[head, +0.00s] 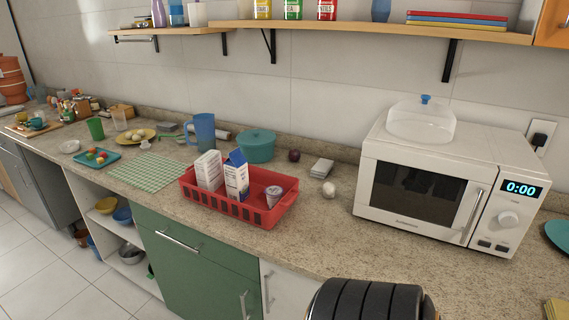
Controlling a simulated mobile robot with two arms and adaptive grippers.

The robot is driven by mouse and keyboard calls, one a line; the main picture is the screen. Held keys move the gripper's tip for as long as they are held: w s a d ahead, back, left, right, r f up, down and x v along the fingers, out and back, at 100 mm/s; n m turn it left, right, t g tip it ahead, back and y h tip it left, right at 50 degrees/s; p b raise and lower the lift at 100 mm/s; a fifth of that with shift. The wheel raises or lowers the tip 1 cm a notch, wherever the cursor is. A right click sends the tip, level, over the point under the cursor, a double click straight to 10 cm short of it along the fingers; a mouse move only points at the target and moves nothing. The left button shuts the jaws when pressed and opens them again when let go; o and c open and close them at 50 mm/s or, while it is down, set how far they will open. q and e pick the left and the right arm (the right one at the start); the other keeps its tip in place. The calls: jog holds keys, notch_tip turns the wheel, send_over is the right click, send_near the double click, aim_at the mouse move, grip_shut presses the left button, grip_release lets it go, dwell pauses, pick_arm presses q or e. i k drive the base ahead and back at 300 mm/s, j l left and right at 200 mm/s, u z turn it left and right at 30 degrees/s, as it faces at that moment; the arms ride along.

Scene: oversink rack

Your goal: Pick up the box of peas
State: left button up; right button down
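Three packages stand side by side on the upper wooden shelf, their tops cut off by the picture's edge: a yellow one (263,9), a green one (294,9) and a red one (327,10). The lettering on them is too small to read surely, so I cannot confirm which one is the box of peas; the green one is a possible match. Neither of my grippers is in view. A black ribbed part at the bottom edge seems to be mine.
The upper shelf (370,29) rests on black brackets above the counter. Below it are a red basket (268,218) with two cartons and a cup, a teal pot (256,146) and a blue pitcher (203,132). A white microwave (480,150) bears a clear dome (420,122).

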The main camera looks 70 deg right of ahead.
aim_at(209, 169)
jog(key=j+z, duration=0.15)
jog(key=z, duration=1.25)
